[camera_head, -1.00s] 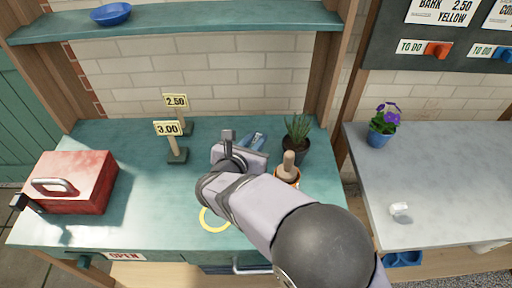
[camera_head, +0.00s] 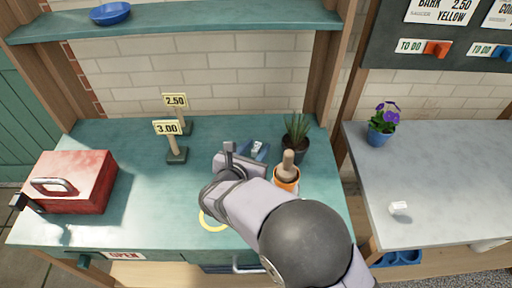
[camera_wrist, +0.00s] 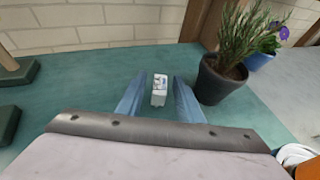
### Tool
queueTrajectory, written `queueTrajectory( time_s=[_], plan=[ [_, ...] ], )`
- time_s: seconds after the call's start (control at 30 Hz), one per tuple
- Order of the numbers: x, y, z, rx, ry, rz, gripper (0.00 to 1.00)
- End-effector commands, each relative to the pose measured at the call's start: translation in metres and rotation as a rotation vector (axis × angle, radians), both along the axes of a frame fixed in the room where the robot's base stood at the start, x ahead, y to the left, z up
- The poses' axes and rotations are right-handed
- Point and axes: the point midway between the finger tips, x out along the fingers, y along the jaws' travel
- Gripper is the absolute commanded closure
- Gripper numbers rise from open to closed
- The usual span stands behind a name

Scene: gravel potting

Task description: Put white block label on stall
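A small white block label (camera_head: 257,147) with dark marks on its face stands on the teal stall counter (camera_head: 110,228), left of a spiky potted plant. It also shows in the wrist view (camera_wrist: 159,90). My gripper (camera_head: 255,150) is low over the counter. Its blue fingers are open, one on each side of the block, with a gap visible on both sides in the wrist view (camera_wrist: 160,96). The block's lower part is partly hidden by my gripper in the head view.
The spiky plant (camera_head: 297,136) and an orange pot (camera_head: 287,184) stand close to the right. Two price signs (camera_head: 167,129) and a red box (camera_head: 72,182) are left. A marble counter (camera_head: 440,175) at right holds a purple-flowered plant (camera_head: 382,130) and a small white object (camera_head: 399,208).

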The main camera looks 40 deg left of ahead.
Motion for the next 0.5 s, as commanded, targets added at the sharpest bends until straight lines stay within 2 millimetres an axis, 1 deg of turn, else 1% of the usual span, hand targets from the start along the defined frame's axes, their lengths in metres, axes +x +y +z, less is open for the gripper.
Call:
queueTrajectory(
  time_s=[0.2,0.37,0.5],
  plan=[
    [0.000,0.000,0.001,0.000,0.000,0.000,0.66],
    [-0.001,0.000,0.006,0.000,0.000,0.000,0.66],
    [-0.016,-0.005,0.010,0.001,-0.001,0.003,0.66]
  ],
)
